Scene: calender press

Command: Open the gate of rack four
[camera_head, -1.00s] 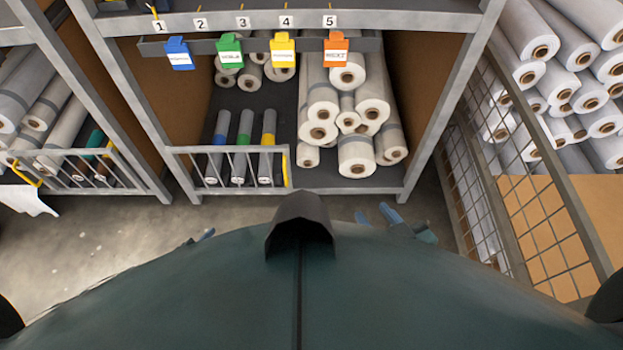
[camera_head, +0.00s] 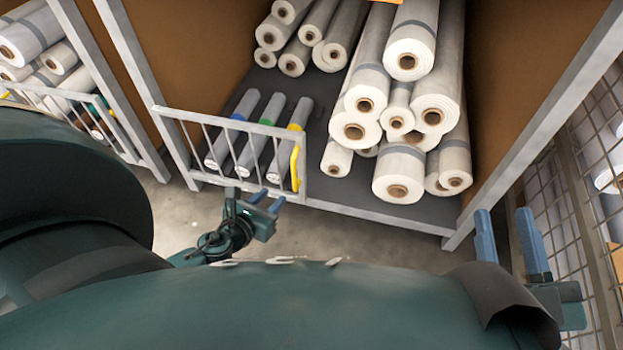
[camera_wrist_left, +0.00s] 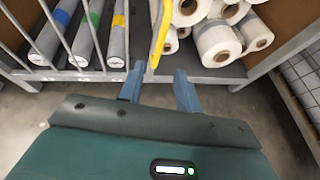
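A low grey barred gate (camera_head: 222,121) stands across the left part of the rack's bottom opening, in line with the front edge. Its yellow handle (camera_head: 295,168) is upright at the gate's right end. The handle also shows in the left wrist view (camera_wrist_left: 158,35), its lower end between the finger lines. My left gripper (camera_head: 267,200) is open and empty, below and in front of the handle, apart from it. Its spread fingers show in the left wrist view (camera_wrist_left: 160,85). My right gripper (camera_head: 509,240) is open and empty at the lower right. No rack number is readable now.
Behind the gate lie three grey rolls (camera_head: 260,135) with blue, green and yellow bands. White rolls (camera_head: 400,110) are stacked to the right. A neighbouring barred rack (camera_head: 70,110) stands left, a wire mesh panel (camera_head: 560,200) right. The floor (camera_head: 330,235) before the rack is clear.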

